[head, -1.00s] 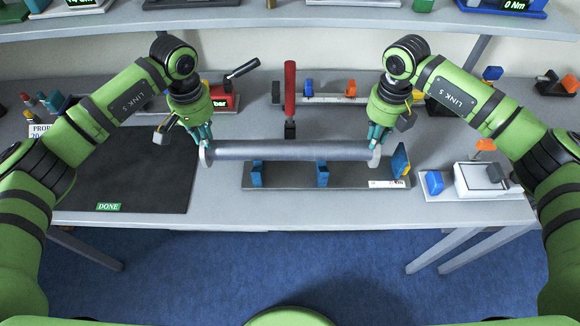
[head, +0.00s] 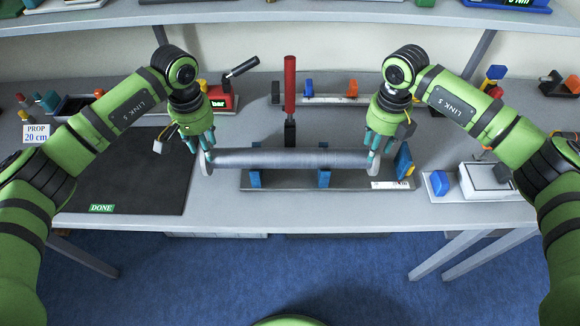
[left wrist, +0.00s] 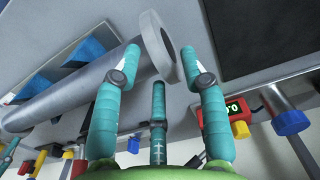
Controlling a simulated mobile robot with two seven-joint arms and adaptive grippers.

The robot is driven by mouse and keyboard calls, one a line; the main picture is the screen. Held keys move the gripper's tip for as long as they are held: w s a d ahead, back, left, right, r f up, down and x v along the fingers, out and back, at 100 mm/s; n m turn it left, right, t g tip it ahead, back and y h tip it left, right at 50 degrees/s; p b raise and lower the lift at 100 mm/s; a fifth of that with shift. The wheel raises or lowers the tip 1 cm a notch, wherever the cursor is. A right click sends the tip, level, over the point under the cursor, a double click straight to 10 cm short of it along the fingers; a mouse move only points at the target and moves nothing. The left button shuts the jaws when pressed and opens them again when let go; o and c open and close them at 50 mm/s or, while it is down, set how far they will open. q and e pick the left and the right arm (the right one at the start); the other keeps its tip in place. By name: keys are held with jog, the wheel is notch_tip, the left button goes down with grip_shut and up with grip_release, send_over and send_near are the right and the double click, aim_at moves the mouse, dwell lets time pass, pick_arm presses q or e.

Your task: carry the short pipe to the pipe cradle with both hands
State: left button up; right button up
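The short pipe (head: 290,159) is a grey tube with a flange at each end. It lies level across the head view, over the pipe cradle and reaching past its left end. My left gripper (head: 199,143) has its fingers around the pipe's left end by the flange. The left wrist view shows the teal fingers (left wrist: 168,75) on both sides of the pale flange (left wrist: 160,47). My right gripper (head: 378,143) has its fingers at the right end. The pipe cradle (head: 285,181) is a dark base with blue supports; the pipe partly hides it.
A dark mat (head: 130,185) marked DONE lies left. A red upright handle (head: 290,85) stands behind the pipe. A white box (head: 487,180) and a blue block (head: 438,184) are right. A shelf (head: 300,14) runs above the back.

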pick_arm(q)
jog(key=shift+w+r, duration=0.1)
jog(key=shift+r, duration=0.2)
pick_arm(e)
jog(key=shift+r, duration=0.15)
pick_arm(q)
notch_tip(320, 180, up, 11)
jog(key=shift+r, duration=0.2)
pick_arm(e)
notch_tip(320, 180, up, 12)
jog(key=shift+f, duration=0.2)
dwell(0.4)
